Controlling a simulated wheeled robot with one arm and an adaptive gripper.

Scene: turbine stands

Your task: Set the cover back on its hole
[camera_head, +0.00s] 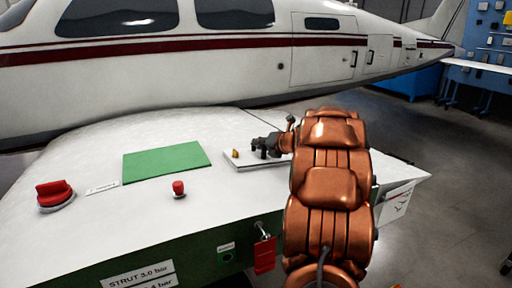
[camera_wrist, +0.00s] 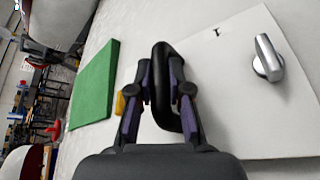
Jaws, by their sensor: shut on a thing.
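The cover looks to be a white plate (camera_head: 245,165), lying level on or just above the pale wing; I cannot tell if there is a gap. In the wrist view the plate (camera_wrist: 235,105) carries a silver turn latch (camera_wrist: 269,58) and a small black mark. My gripper (camera_head: 264,148) is over the plate in the head view. In the wrist view my gripper (camera_wrist: 160,92) is shut on a dark loop-shaped handle (camera_wrist: 160,54). A yellow piece (camera_wrist: 121,103) shows beside the left finger, and also in the head view (camera_head: 235,154). No hole shows.
A green mat (camera_head: 166,161) lies left of the plate, with a small red knob (camera_head: 178,188) in front. A red cap (camera_head: 55,194) stands at far left on the wing (camera_head: 110,220). A red tag (camera_head: 264,255) hangs at the front edge. The fuselage (camera_head: 200,65) rises behind.

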